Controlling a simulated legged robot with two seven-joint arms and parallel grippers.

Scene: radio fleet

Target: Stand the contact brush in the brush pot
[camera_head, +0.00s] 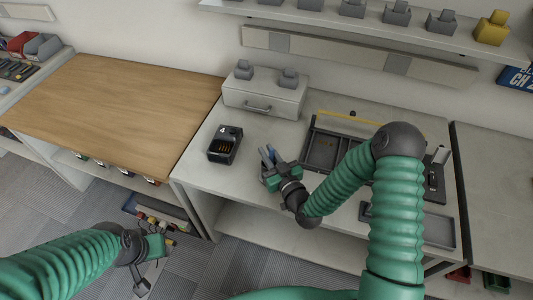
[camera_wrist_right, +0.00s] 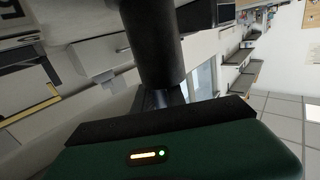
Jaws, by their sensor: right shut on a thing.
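My right gripper (camera_head: 268,158) is above the front left part of the grey worktop, to the right of a black numbered box. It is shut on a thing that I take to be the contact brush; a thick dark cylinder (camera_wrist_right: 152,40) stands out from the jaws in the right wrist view. In the head view the held thing is too small to make out. I cannot pick out the brush pot; my right arm covers part of the worktop. My left gripper (camera_head: 144,278) hangs low at the left, over the floor, and its finger gap is unclear.
The black box (camera_head: 225,145) marked 4 stands on the worktop. A drawer unit (camera_head: 263,100) stands at the back. A dark divided tray (camera_head: 322,150) and a grey tray (camera_head: 440,231) lie near my right arm. A bare wooden bench top (camera_head: 115,110) is at the left.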

